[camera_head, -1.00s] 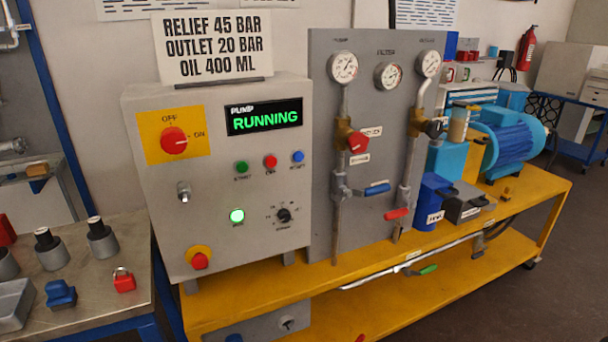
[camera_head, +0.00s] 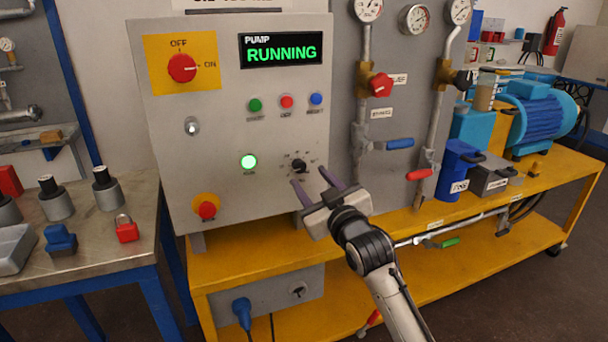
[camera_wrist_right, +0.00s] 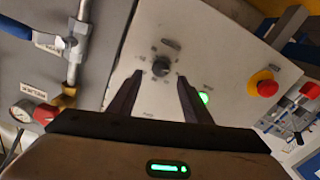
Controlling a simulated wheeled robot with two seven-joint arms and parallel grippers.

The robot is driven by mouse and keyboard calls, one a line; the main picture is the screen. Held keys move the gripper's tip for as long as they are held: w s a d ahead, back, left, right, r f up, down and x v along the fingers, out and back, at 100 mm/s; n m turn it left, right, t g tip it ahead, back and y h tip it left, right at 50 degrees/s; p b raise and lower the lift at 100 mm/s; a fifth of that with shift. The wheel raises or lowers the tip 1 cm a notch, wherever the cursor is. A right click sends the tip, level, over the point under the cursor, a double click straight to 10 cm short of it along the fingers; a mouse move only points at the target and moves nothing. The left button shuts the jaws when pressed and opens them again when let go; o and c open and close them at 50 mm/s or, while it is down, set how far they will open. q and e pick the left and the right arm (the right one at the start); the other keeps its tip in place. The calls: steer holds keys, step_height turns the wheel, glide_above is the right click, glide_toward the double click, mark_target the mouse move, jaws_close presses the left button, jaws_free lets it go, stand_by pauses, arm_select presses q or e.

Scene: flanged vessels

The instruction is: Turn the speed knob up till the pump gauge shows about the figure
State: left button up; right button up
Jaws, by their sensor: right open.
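The black speed knob (camera_head: 298,165) sits low on the right of the grey control panel (camera_head: 225,130), inside a ring of small marks. It also shows in the right wrist view (camera_wrist_right: 161,67), beyond and between my fingertips. My right gripper (camera_head: 315,183) is open and empty, just in front of and below the knob, apart from it as far as I can tell. The pump display (camera_head: 280,49) reads RUNNING in green. The pump gauge is probably the left round gauge (camera_head: 368,9), cut by the top edge; its figure is too small to read. My left gripper is not in view.
A lit green lamp (camera_head: 248,162) is left of the knob. A red emergency button (camera_head: 207,208) sits lower left, and a red main switch (camera_head: 182,68) points to ON. Right of the panel are pipes with a blue-handled valve (camera_head: 400,143) and a red-handled one (camera_head: 418,175).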

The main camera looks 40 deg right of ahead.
mark_target(301, 168)
steer(key=x, duration=0.5)
steer(key=c, duration=1.1)
